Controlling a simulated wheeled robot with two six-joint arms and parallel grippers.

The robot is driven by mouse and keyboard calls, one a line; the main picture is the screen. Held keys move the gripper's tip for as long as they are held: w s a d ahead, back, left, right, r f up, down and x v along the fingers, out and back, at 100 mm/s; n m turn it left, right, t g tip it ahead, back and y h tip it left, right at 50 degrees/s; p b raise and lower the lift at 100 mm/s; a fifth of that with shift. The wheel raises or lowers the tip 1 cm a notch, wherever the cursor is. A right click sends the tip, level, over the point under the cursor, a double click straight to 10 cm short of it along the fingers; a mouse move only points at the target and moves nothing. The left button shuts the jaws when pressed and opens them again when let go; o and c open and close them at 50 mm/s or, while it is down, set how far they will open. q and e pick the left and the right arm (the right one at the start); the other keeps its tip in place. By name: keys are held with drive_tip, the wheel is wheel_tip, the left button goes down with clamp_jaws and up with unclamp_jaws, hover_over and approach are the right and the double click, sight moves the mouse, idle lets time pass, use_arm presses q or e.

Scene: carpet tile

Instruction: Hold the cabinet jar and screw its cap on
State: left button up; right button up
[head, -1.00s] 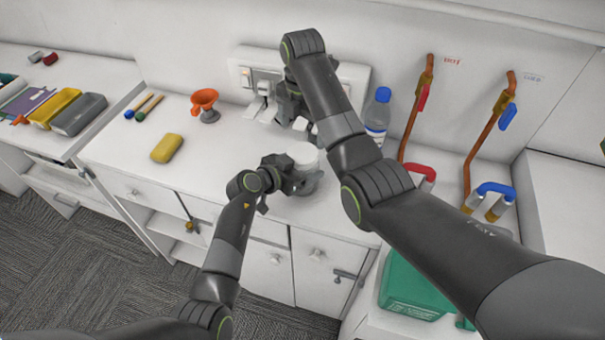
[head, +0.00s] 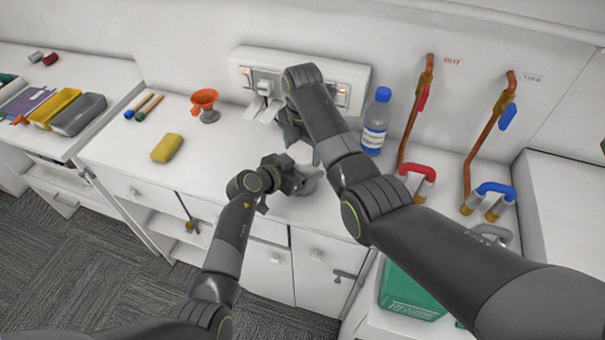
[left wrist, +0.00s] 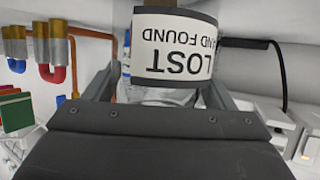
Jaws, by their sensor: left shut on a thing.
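The jar (head: 311,182) stands near the front of the counter, in the grip of my left gripper (head: 296,180). In the left wrist view the jar (left wrist: 176,60) is between the two fingers and carries a white band lettered "LOST AND FOUND", upside down in that picture. Clear material shows below the band. My right gripper (head: 300,138) is above and just behind the jar, pointing down. My right forearm and gripper hide most of the jar's top, and I cannot make out the cap or whether the right fingers are open.
A blue-capped bottle (head: 376,122) stands right of my right arm, near the hot and cold pipes. A white wall panel (head: 248,72) is behind.

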drive_tip(key=c, duration=0.6)
drive_tip(key=m, duration=0.9)
drive_tip(key=shift+m, duration=0.3)
drive_tip(key=o, duration=1.1)
drive_tip(key=shift+s, duration=0.1)
drive_tip(key=shift+a, duration=0.1)
drive_tip(key=shift+r, duration=2.3)
